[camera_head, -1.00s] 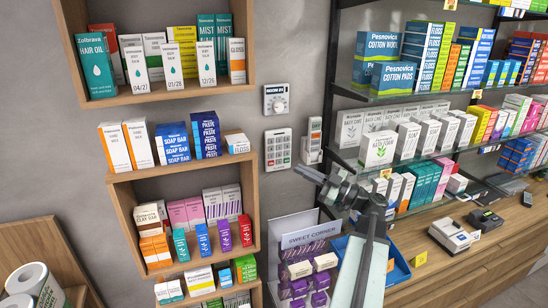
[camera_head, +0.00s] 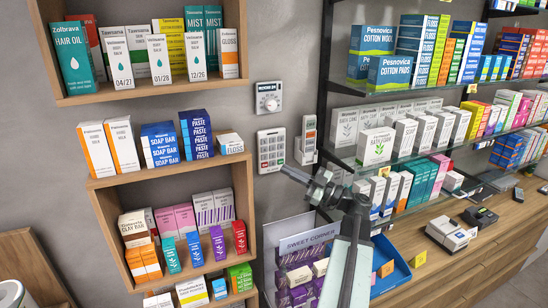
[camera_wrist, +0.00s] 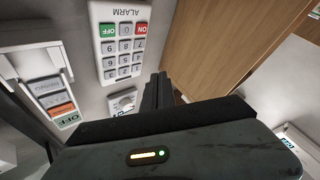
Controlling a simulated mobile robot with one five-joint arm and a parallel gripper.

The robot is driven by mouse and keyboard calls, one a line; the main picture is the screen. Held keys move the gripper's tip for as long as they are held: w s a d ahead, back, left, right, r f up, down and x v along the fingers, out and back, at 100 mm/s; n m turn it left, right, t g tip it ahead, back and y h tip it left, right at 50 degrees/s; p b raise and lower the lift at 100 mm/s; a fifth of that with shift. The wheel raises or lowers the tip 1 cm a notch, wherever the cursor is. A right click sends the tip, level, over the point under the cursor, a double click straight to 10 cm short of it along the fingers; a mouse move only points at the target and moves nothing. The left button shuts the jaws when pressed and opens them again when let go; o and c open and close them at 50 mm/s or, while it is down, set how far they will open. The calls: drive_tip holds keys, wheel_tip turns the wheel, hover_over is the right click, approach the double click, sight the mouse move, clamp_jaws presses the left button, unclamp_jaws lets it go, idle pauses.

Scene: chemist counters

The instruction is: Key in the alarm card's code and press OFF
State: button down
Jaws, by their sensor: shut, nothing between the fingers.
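The white alarm keypad (camera_head: 271,150) is on the grey wall, right of the wooden shelves. The wrist view shows it upside down (camera_wrist: 123,45), with the word ALARM, number keys, a green OFF key (camera_wrist: 108,31) and a red ON key (camera_wrist: 142,29). My gripper (camera_head: 284,170) is in front of the wall, just below and right of the keypad in the head view. In the wrist view its dark fingers (camera_wrist: 157,90) are shut and empty, close to the keypad's edge; I cannot tell whether they touch. I cannot make out a card with a code.
A dial unit (camera_head: 269,97) is on the wall above the keypad. A white wall unit (camera_head: 306,140) with coloured strips is close on its right. Wooden shelves (camera_head: 245,190) with boxes stand left; glass shelves and a counter (camera_head: 440,262) are right.

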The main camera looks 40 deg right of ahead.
sight(281, 162)
drive_tip(key=w+d, duration=0.1)
drive_tip(key=w, duration=0.3)
drive_tip(key=w+d, duration=0.1)
drive_tip(key=w, duration=0.1)
drive_tip(key=shift+w+d, duration=0.25)
drive_tip(key=shift+d, duration=0.05)
drive_tip(key=shift+w, duration=0.1)
idle(1.6)
drive_tip(key=shift+w+d, duration=0.1)
drive_tip(key=shift+w, duration=0.2)
drive_tip(key=shift+w+d, duration=0.15)
drive_tip(key=shift+w, duration=0.15)
idle(0.5)
drive_tip(key=shift+s, duration=0.1)
drive_tip(key=shift+s+a, duration=0.25)
drive_tip(key=shift+s, duration=0.4)
drive_tip(key=s, duration=0.1)
drive_tip(key=s+a, duration=0.1)
drive_tip(key=s, duration=0.1)
drive_tip(key=s+a, duration=0.1)
drive_tip(key=shift+s, duration=0.3)
